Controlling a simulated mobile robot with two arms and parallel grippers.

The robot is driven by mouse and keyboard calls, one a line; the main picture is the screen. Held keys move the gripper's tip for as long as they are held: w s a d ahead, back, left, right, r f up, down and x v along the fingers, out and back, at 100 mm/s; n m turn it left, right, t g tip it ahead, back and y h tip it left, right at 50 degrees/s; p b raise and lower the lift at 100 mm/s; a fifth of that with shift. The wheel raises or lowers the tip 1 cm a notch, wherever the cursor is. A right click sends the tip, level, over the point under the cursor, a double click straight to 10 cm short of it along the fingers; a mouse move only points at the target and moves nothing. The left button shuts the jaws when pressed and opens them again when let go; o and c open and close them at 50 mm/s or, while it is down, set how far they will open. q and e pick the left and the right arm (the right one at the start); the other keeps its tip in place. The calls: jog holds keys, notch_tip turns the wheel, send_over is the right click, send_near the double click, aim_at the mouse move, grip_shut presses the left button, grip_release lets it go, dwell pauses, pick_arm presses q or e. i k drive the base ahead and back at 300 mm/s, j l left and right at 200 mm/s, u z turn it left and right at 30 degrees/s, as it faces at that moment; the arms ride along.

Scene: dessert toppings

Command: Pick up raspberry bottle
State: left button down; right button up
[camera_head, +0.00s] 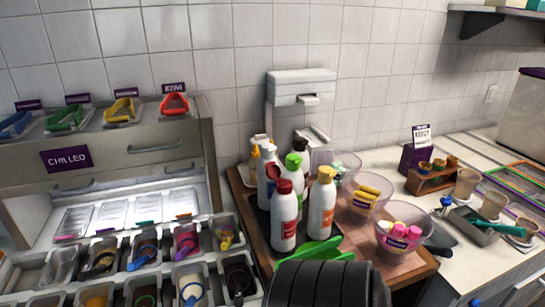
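A white squeeze bottle with a red cap and red label (284,217) stands upright at the front left of a group of bottles; its wording is too small to read, but its colour fits raspberry. A white bottle with a yellow-orange cap (321,206) stands close to its right. The bottles stand on a dark mat on a wooden tray (408,270).
Clear bowls (405,246) with coloured tubs stand to the right. A chilled topping station (110,160) with several tubs fills the left. A tiled wall closes the back.

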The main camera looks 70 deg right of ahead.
aim_at(284, 202)
jog(key=z, duration=2.35)
